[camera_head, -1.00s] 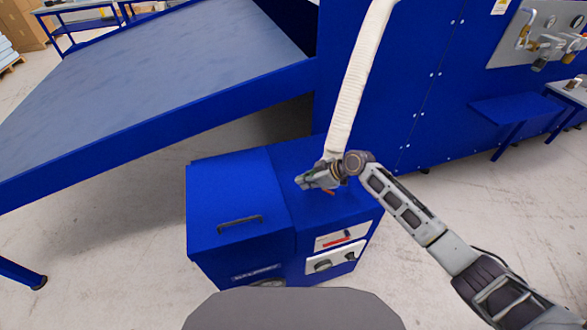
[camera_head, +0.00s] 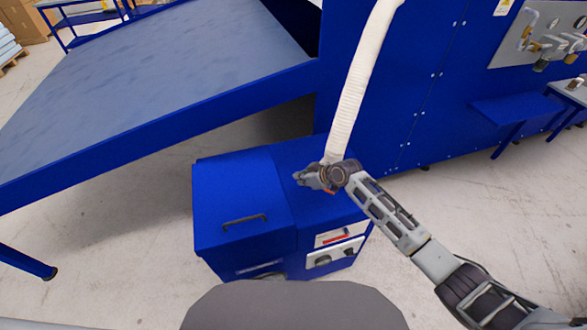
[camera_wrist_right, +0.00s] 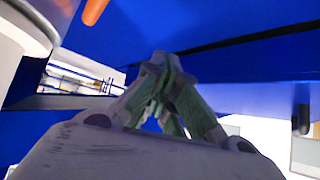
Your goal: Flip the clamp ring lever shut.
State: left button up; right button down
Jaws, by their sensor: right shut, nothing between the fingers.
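The white ribbed hose (camera_head: 350,100) comes down to the top of the blue cabinet. The clamp ring at its foot is mostly hidden behind my right gripper. A small orange piece, likely the lever (camera_head: 331,192), shows just under the gripper; an orange end also shows at the top left of the right wrist view (camera_wrist_right: 95,12). My right gripper (camera_head: 299,177) is at the hose's foot, pointing left over the cabinet top. In the wrist view its fingertips (camera_wrist_right: 165,65) are together with nothing between them, apart from the orange end. My left gripper is not in view.
The blue cabinet (camera_head: 240,190) has a black handle on its lid and a front panel with knobs (camera_head: 335,256). A large sloping blue table (camera_head: 160,90) lies to the left. A tall blue machine wall (camera_head: 430,90) stands behind. Floor is clear at right.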

jog(key=shift+a, duration=0.1)
jog(key=shift+w+a+r, duration=0.15)
jog(key=shift+w, duration=0.1)
jog(key=shift+w+a+r+b, duration=0.25)
jog(key=shift+w+a+b, duration=0.2)
jog(key=shift+w+a, duration=0.3)
jog(key=shift+w+a+r, duration=0.3)
jog(key=shift+a, duration=0.2)
jog(key=shift+s, duration=0.15)
